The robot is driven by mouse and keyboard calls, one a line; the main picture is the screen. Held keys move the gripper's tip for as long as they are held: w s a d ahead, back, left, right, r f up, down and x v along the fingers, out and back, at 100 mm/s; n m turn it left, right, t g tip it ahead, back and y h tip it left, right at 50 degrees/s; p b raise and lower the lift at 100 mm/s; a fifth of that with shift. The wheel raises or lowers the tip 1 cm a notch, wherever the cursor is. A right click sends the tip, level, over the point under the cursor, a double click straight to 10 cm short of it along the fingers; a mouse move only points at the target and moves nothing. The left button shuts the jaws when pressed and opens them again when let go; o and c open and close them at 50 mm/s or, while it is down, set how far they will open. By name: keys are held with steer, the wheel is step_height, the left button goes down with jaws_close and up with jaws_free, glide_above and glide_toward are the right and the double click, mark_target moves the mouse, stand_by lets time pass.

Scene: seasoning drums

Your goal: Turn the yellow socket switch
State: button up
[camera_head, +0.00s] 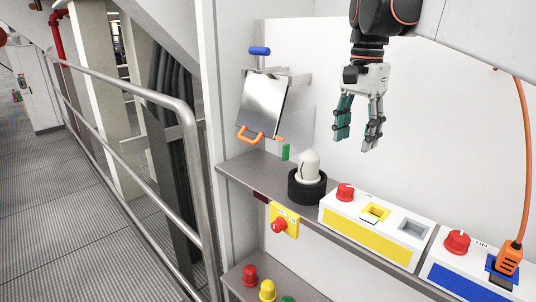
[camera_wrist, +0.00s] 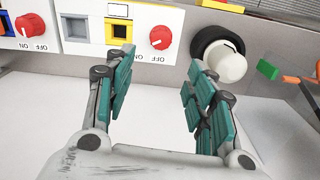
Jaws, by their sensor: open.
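The yellow socket box (camera_head: 364,236) is a white box with a yellow front, standing on the grey shelf. Its red round switch (camera_head: 345,192) is at the left end of the top, beside a yellow-rimmed socket (camera_head: 375,212). In the wrist view the switch (camera_wrist: 161,37) shows upper centre with ON and OFF marks, right of the yellow-rimmed socket (camera_wrist: 119,31). My gripper (camera_head: 357,138) is open and empty, pointing down above and behind the box, apart from it. In the wrist view my fingers (camera_wrist: 160,72) spread either side of the switch's line of sight.
A white knob in a black ring (camera_head: 307,188) stands left of the box. A blue-fronted box (camera_head: 462,281) with a red switch (camera_head: 457,242) and an orange plug (camera_head: 509,258) stands right. A yellow panel with a red button (camera_head: 284,221) hangs below the shelf edge.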

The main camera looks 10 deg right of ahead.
mark_target(348, 185)
step_height(348, 185, down, 12)
steer(key=shift+s+r+p, duration=0.1)
steer(key=shift+p, duration=0.8)
steer(key=shift+f, duration=0.7)
steer(key=shift+c, duration=0.2)
steer(key=c, duration=1)
